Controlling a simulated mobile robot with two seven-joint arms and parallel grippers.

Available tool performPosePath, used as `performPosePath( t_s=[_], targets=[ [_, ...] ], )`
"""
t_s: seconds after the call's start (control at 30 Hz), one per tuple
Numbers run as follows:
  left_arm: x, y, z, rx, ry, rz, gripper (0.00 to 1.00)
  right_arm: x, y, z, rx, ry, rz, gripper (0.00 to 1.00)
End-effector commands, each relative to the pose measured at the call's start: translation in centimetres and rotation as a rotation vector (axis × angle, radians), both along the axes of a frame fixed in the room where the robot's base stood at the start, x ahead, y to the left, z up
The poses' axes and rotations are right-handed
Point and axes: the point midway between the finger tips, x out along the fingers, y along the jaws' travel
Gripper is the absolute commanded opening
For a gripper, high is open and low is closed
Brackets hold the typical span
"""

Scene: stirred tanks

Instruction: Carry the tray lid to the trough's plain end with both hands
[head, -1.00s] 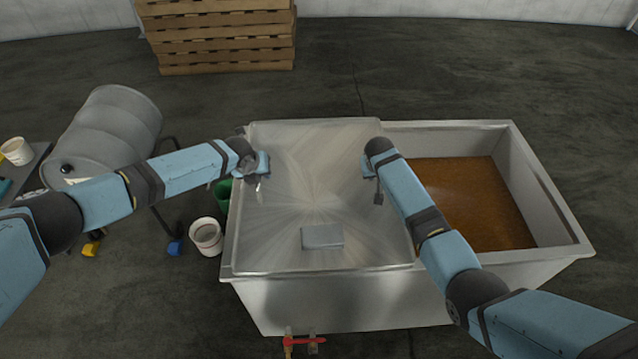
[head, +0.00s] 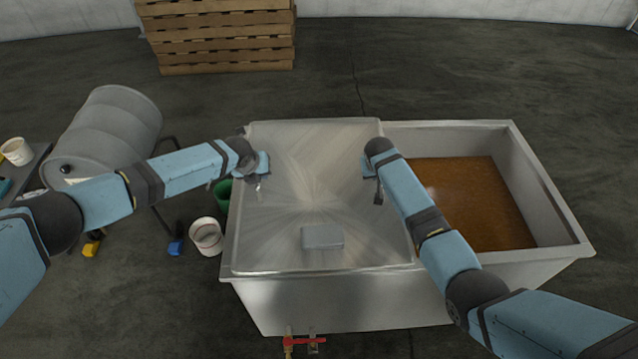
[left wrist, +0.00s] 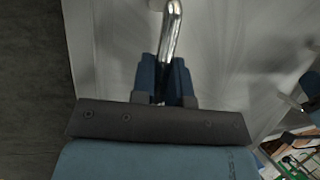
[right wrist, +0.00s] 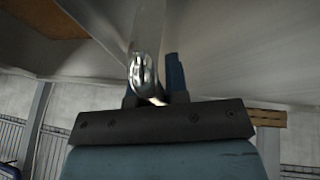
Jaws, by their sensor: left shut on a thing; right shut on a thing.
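The tray lid (head: 310,195) is a broad brushed-metal sheet with a small grey block on it. It lies over the left part of the trough (head: 552,190), whose right part is open and shows brown liquid (head: 465,205). My left gripper (head: 260,185) is at the lid's left side, shut on a bright metal handle (left wrist: 172,35) in the left wrist view. My right gripper (head: 378,192) is at the lid's right side, shut on a metal handle (right wrist: 147,40) in the right wrist view. Whether the lid touches the trough rim cannot be told.
A grey drum (head: 112,125) lies on a stand at the left. A white bucket (head: 206,236) and a green bucket (head: 222,192) stand beside the trough's left side. A red-handled valve (head: 303,341) is at the front. Stacked pallets (head: 220,35) stand behind; the floor at right is clear.

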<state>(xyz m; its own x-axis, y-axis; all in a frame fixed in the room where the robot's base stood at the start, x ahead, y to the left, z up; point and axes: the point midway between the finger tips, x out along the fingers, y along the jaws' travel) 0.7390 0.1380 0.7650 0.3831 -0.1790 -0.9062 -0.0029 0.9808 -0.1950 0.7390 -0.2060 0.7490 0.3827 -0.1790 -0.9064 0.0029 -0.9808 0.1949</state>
Motion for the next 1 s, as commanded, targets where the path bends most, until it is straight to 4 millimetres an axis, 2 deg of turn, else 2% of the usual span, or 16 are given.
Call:
performPosePath(
  t_s=[0.67,1.0],
  targets=[
    [0.0,0.1,0.0,0.001,0.0,0.002,0.0,0.0,-0.1,0.0,-0.001,0.0,0.0,0.0],
    [0.1,0.1,1.0,0.001,-0.002,0.002,0.0,0.1,-0.1,1.1,-0.001,-0.003,-0.001,0.0]
  ],
)
